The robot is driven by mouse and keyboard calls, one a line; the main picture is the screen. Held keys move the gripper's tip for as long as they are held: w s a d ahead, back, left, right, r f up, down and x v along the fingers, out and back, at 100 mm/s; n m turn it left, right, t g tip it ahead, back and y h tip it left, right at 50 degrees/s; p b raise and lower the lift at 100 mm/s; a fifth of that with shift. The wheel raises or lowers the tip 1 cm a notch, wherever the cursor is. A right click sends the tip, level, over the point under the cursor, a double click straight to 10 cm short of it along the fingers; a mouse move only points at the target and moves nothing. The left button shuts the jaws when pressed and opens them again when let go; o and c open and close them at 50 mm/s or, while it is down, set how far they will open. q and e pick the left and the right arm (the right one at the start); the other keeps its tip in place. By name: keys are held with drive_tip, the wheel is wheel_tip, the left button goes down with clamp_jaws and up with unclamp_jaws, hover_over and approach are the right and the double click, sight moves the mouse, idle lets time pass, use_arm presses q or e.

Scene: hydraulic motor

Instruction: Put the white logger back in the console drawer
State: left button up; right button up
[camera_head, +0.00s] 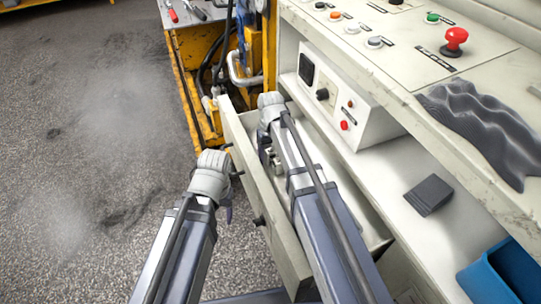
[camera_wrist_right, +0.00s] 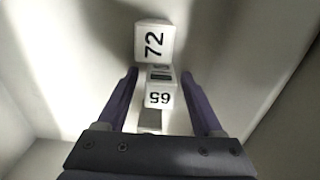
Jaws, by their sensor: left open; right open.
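The console drawer (camera_head: 236,130) is pulled out from the pale console (camera_head: 355,162). My right arm reaches over it and hides much of its inside. In the right wrist view, a small white device (camera_wrist_right: 160,86) with a dark display and the number 65 sits between pale walls. A white block (camera_wrist_right: 154,42) marked 72 is just beyond it. I cannot tell for certain which is the logger. My right gripper (camera_wrist_right: 160,73) is open, its fingers on either side of the 65 device with gaps. My left gripper (camera_head: 234,190) is open and empty, outside the drawer over the floor.
A white control box (camera_head: 345,105) stands on the console shelf, with a dark grey block (camera_head: 428,195) and a blue bin (camera_head: 500,275) to its right. A crumpled grey cloth (camera_head: 480,130) lies above. Yellow machinery (camera_head: 200,55) stands behind the drawer. The floor at left is clear.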

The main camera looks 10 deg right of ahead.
sight(270, 151)
use_arm(q)
wheel_tip(270, 151, up, 12)
drive_tip(key=p, duration=1.2)
use_arm(e)
wheel_tip(270, 151, up, 12)
drive_tip(key=shift+r, duration=0.15)
use_arm(q)
drive_tip(key=shift+d+r, duration=0.1)
